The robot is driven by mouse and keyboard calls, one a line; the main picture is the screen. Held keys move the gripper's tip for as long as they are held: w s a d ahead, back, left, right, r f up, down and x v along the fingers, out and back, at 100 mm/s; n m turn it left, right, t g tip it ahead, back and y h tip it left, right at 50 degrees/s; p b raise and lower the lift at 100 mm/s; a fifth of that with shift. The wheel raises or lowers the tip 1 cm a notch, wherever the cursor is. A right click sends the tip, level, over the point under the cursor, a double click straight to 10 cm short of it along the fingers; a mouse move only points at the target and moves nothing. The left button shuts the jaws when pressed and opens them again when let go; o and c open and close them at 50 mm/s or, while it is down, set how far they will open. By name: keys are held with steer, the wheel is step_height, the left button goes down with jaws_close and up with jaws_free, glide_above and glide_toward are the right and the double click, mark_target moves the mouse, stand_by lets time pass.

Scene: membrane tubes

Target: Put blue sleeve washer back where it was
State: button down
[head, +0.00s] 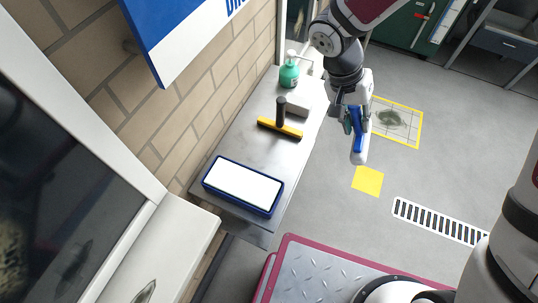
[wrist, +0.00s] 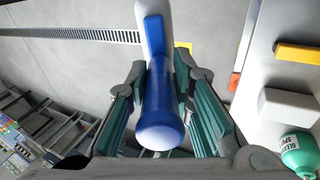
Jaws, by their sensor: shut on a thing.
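The blue sleeve washer hangs in my gripper, off the right side of the metal shelf and above the floor in the head view. Its blue handle (head: 357,130) is between my fingers, and a white end (head: 359,158) shows below it. In the wrist view the rounded blue handle (wrist: 161,110) lies between the green finger pads, with the pale part beyond it at the top. My gripper (head: 353,120) is shut on the handle. The fingers also show in the wrist view (wrist: 165,115). Part of the washer's head is hidden behind the handle.
The metal shelf (head: 237,133) runs along the brick wall. Bare shelf lies between squeegee and tray. A floor grate (head: 440,221) is at right.

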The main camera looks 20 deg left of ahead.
steer(key=s+a+r+m+y+p, duration=0.1)
steer(key=s+a+r+y, duration=0.3)
steer(key=a, duration=0.6)
steer(key=s+a+r+y+p, duration=0.1)
steer(key=s+a+r, duration=0.3)
steer(key=a, duration=0.6)
steer(key=shift+g, duration=0.3)
steer(key=f, duration=0.5)
steer(key=f+p, duration=0.1)
steer(key=f, duration=0.5)
steer(key=w+f+p, duration=0.1)
steer(key=f, duration=0.4)
steer(key=shift+w+f, duration=0.1)
steer(key=shift+f, duration=0.15)
steer(key=c, duration=1.4)
jaws_free()
steer(key=shift+a, duration=0.1)
step_height(320, 180, up, 12)
steer(key=shift+r+b, duration=0.1)
steer(key=shift+b, duration=0.65)
steer(key=shift+w, duration=0.1)
